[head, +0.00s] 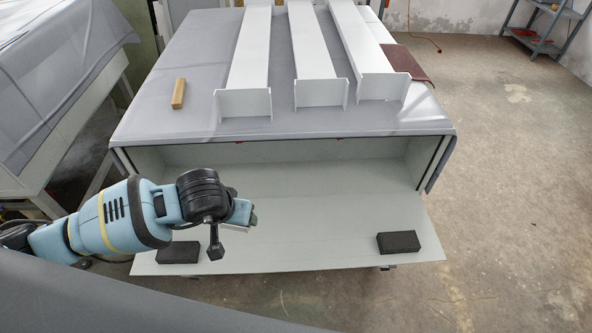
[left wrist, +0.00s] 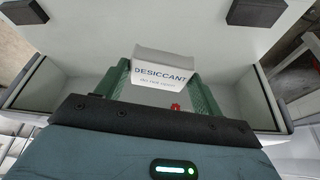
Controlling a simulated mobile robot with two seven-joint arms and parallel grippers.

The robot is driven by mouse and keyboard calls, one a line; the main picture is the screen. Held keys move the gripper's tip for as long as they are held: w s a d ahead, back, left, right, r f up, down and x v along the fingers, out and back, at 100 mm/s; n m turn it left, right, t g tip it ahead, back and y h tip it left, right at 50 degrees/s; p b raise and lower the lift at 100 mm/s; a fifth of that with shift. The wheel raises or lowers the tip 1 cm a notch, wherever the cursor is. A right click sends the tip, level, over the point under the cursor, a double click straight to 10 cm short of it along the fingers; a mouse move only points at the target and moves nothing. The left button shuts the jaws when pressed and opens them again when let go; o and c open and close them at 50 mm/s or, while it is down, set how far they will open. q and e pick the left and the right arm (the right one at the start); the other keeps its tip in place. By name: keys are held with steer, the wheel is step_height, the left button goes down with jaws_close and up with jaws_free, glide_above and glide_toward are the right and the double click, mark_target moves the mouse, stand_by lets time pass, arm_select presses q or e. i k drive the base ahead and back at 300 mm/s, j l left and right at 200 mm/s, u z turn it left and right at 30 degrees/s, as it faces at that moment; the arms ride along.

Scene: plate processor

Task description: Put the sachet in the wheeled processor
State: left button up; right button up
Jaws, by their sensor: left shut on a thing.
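The sachet (left wrist: 164,66) is a small white packet marked DESICCANT, held between the green fingers of my left gripper (left wrist: 163,88) in the left wrist view. In the head view my left gripper (head: 243,212) is over the lowered front flap, left of its middle, and mostly hides the sachet. The wheeled processor (head: 158,130) is the large grey-topped unit with an open front compartment (head: 285,165). The sachet is in front of this opening, above the flap (head: 320,245). My right gripper is not in view.
Two black blocks lie on the flap, at left (head: 177,253) and right (head: 398,242). Three long white channels (head: 320,55) and a wooden block (head: 179,93) lie on top. A covered table (head: 50,90) stands at left.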

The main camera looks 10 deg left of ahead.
mark_target(291, 179)
steer(key=i+l, duration=0.75)
steer(key=l, duration=0.15)
